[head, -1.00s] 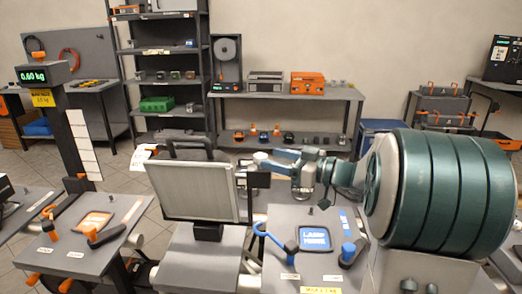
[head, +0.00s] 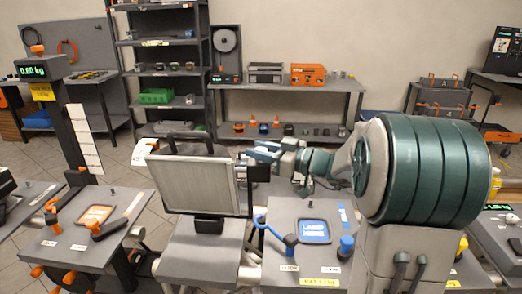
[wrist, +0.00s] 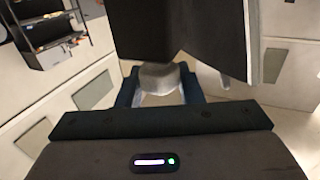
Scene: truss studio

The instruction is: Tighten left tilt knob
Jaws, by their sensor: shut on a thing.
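A light panel (head: 207,187) with a pale ribbed face and black frame stands upright on its mount in the middle of the head view. A black bracket (head: 258,172) sits at its right edge. My gripper (head: 259,157) reaches that edge from the right; its fingertips are too small to make out there. In the wrist view my gripper (wrist: 158,92) has its two blue fingers on either side of a grey rounded knob (wrist: 158,76) and is shut on it. The knob lies just under a large dark panel body (wrist: 185,35). The knob's far side is hidden.
A bench with a blue-marked tray (head: 314,231) and blue handles (head: 346,248) stands below my arm. A similar bench with an orange-marked tray (head: 96,214) is at left. Shelves (head: 160,70) and a long table (head: 280,90) stand along the back wall.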

